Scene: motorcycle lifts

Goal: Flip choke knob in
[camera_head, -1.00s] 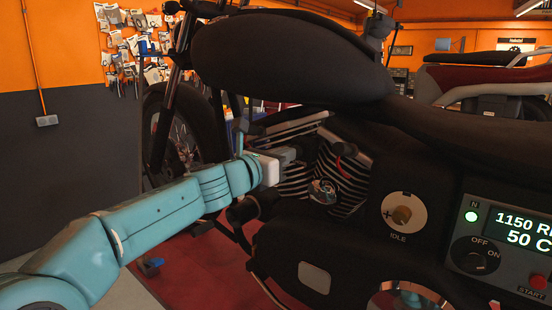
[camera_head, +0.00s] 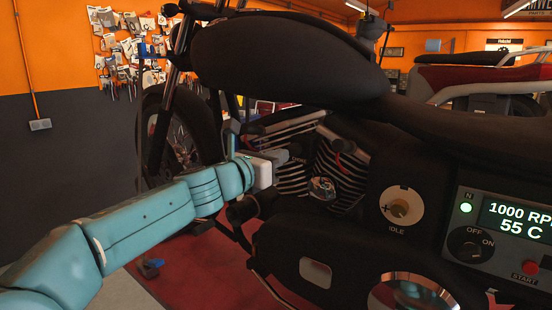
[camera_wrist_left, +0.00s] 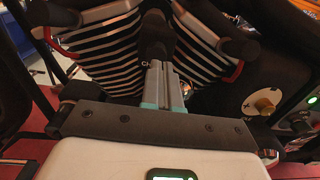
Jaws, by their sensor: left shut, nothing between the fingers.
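A dark round knob (camera_wrist_left: 155,32), which I take for the choke knob, sits between the two finned cylinders in the left wrist view. Lettering starting "CH" shows just below it, partly hidden by my fingers. My left gripper (camera_wrist_left: 165,75) is shut and empty, its grey fingertips pointing at the knob's lower end. I cannot tell whether they touch it. In the head view, the left gripper (camera_head: 283,157) reaches the engine from the left, and the knob cannot be told apart from the dark parts there. My right gripper is not in view.
The idle dial (camera_head: 399,208) is right of the engine. The control panel (camera_head: 497,240) reads 1000 RPM and 55 C, with a lit green N lamp. The tank (camera_head: 290,55) hangs above. A dark plug cap with a red lead (camera_wrist_left: 238,48) is close on the right.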

